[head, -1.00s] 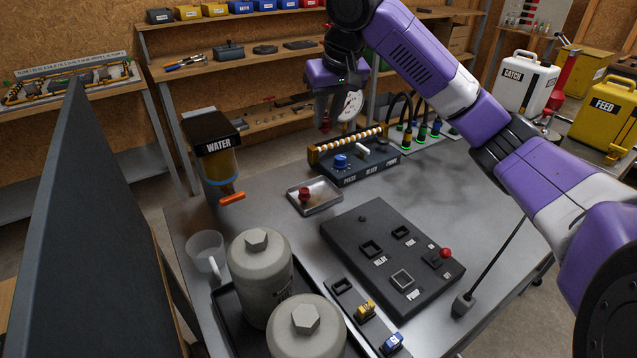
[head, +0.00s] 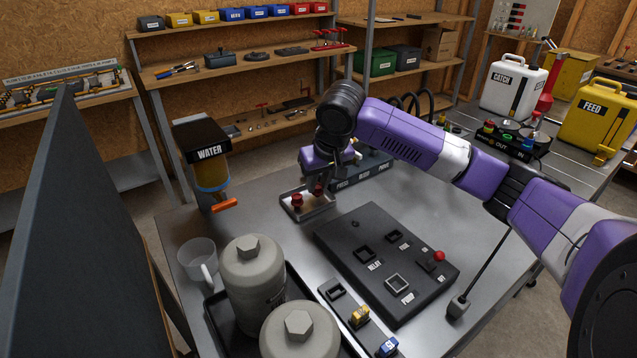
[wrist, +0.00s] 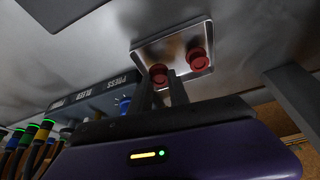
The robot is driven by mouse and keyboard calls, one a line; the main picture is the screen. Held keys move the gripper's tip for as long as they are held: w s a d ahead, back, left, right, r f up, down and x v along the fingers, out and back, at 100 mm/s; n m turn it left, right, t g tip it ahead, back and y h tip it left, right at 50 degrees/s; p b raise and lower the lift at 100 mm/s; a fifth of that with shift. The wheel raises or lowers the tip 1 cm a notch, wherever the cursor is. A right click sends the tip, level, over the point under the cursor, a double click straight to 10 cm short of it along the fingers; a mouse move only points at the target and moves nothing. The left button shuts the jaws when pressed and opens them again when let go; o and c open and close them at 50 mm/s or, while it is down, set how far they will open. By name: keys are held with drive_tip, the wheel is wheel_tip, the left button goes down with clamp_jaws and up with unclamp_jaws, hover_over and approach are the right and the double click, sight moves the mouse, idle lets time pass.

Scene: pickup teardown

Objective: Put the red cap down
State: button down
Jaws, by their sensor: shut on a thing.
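My gripper (head: 318,184) points down over the right part of a small metal tray (head: 322,209) on the grey bench. It is shut on a red cap (head: 319,190). In the wrist view this cap (wrist: 158,73) sits between the two fingertips (wrist: 160,82), over or on the tray (wrist: 171,47). I cannot tell whether it touches the tray floor. A second red cap (head: 296,201) stands in the left part of the tray. It also shows in the wrist view (wrist: 197,59), apart from the fingers.
The dark press-and-bleed box (head: 372,170) stands just behind the gripper. A black panel (head: 375,240) with a red knob lies in front of the tray. The water dispenser (head: 208,160) is to the left, with a clear mug (head: 197,255) and grey canisters (head: 252,280) nearer.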

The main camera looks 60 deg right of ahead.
drive_tip(key=shift+f, duration=0.2)
drive_tip(key=c, duration=1.5)
unclamp_jaws()
drive_tip(key=v, duration=1.2)
